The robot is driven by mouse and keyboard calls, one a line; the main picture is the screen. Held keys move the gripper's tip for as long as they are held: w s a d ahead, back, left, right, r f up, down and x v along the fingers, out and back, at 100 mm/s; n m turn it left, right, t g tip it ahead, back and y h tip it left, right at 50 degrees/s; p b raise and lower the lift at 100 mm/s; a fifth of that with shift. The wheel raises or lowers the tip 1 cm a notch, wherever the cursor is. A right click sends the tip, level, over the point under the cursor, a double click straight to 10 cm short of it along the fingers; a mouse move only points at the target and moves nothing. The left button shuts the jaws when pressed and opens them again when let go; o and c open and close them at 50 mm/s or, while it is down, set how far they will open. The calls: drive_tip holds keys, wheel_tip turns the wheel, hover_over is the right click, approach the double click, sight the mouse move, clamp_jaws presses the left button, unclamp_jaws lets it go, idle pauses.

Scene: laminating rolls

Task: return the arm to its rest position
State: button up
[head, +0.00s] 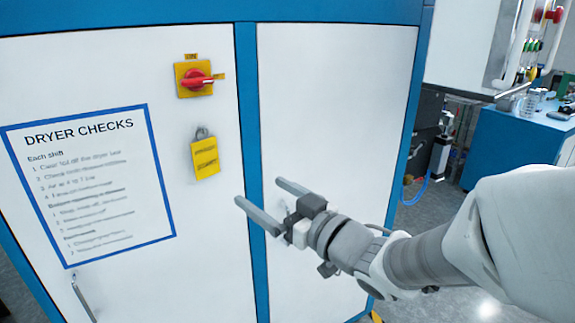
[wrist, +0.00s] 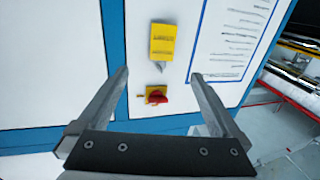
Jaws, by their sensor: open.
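My gripper (head: 263,201) is open and empty in front of the blue-framed white cabinet (head: 325,110), right of the yellow tag. In the wrist view my gripper (wrist: 160,80) shows its two fingers apart with nothing between them in their grip. A red rotary switch on a yellow plate (head: 195,78) is on the cabinet's left door; it also shows in the wrist view (wrist: 156,95). A padlock with a yellow tag (head: 205,157) hangs below the switch in the head view. The tag shows in the wrist view (wrist: 162,42). The gripper appears apart from both.
A blue-bordered "DRYER CHECKS" sheet (head: 90,185) is on the left door, with a door handle (head: 83,298) below it. At the right stand a blue bench (head: 510,140) with containers and a white machine (head: 465,45). Some grey floor (head: 440,215) is clear beside the cabinet.

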drive_tip(key=d+m+h+p, duration=0.2)
drive_tip(key=d+m+h, duration=0.4)
drive_tip(key=d+h, duration=0.75)
drive_tip(key=s+d+f+m+g+p, duration=0.1)
drive_tip(key=s+d+g, duration=0.1)
drive_tip(key=s, duration=0.6)
drive_tip(key=s+d+f+m+g, duration=0.1)
drive_tip(key=s+d+m+g, duration=0.1)
drive_tip(key=s+g, duration=0.3)
drive_tip(key=s+d, duration=0.1)
drive_tip(key=s, duration=0.3)
drive_tip(key=shift+s+d+f+p, duration=0.15)
drive_tip(key=shift+s+d+p, duration=0.15)
drive_tip(key=shift+p, duration=0.05)
drive_tip(key=shift+y, duration=0.25)
